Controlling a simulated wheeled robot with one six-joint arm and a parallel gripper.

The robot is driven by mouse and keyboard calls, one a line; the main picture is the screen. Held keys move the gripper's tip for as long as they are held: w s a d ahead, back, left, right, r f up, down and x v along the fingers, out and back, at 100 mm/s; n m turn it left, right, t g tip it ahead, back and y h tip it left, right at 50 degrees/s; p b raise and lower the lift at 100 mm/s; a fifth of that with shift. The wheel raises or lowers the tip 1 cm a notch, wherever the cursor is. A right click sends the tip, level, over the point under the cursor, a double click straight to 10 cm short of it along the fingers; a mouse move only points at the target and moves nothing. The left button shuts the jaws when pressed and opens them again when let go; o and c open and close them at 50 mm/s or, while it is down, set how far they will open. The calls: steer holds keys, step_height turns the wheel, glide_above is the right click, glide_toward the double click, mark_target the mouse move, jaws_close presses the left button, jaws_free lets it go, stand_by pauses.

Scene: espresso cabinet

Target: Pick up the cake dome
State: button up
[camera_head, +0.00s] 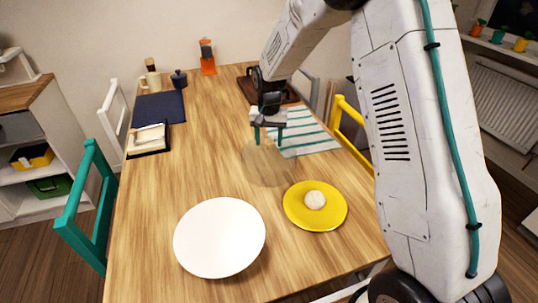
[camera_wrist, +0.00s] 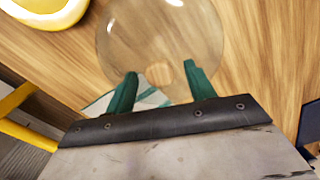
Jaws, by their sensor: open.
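The cake dome (camera_head: 268,168) is a clear, faintly tinted dome near the middle of the wooden table. It also shows in the wrist view (camera_wrist: 160,35) as a transparent round shape just past my fingertips. My gripper (camera_head: 270,138) has two teal fingers, spread apart with nothing visibly held between them. In the wrist view the fingertips (camera_wrist: 160,70) overlap the near part of the dome. I cannot tell whether they touch it.
A yellow plate (camera_head: 298,220) with a pale round item (camera_head: 315,200) lies right of the dome. A large white plate (camera_head: 219,262) is at the front. A striped cloth (camera_head: 308,148), dark tray (camera_head: 247,88) and orange bottle (camera_head: 208,60) are farther back. Teal (camera_head: 80,225) and yellow (camera_head: 352,122) chairs flank the table.

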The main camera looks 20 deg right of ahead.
jaws_close()
steer(key=shift+r, duration=0.15)
